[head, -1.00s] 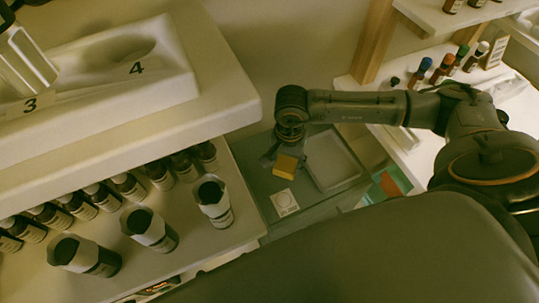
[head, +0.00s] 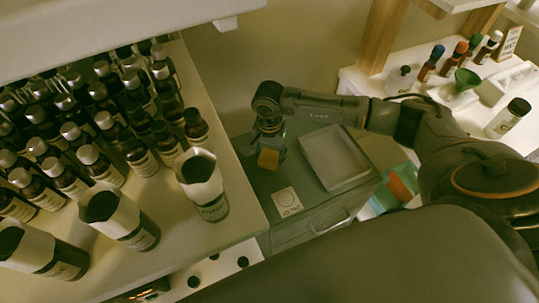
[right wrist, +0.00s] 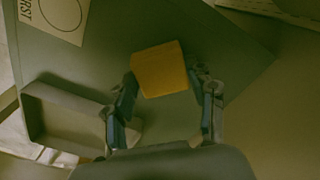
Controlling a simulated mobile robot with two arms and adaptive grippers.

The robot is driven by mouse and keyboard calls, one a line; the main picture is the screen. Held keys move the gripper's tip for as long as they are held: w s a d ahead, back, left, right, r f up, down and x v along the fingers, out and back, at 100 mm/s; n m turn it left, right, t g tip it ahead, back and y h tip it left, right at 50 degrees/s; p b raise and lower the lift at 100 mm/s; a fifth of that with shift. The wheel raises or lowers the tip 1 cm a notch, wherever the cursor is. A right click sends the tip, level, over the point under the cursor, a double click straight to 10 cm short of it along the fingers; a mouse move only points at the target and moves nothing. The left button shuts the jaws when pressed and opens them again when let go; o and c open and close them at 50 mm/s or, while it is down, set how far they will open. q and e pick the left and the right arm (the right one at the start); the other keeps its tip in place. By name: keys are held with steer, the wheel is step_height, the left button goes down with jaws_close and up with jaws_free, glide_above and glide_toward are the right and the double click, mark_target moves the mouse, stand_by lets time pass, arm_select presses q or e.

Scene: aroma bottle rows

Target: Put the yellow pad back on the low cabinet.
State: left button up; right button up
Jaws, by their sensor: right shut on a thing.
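The yellow pad (head: 268,158) is a small block between the fingers of my right gripper (head: 270,148). In the right wrist view the pad (right wrist: 159,68) sits at the fingertips of the right gripper (right wrist: 163,82), which is shut on it. The low cabinet (head: 318,208) has a grey-green top, and the pad is over its left part. I cannot tell whether the pad touches the top. My left gripper is not in view.
A pale shallow tray (head: 335,157) and a white card with a circle (head: 287,202) lie on the cabinet top. A counter (head: 170,195) with rows of dark bottles and several white-collared dark containers stands at left. A white shelf unit with bottles is at right.

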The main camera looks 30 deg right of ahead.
mark_target(270, 157)
steer(key=shift+f+b, duration=0.1)
steer(key=shift+b, duration=0.2)
steer(key=o, duration=1.2)
step_height(270, 157, up, 12)
steer(key=shift+r, duration=0.25)
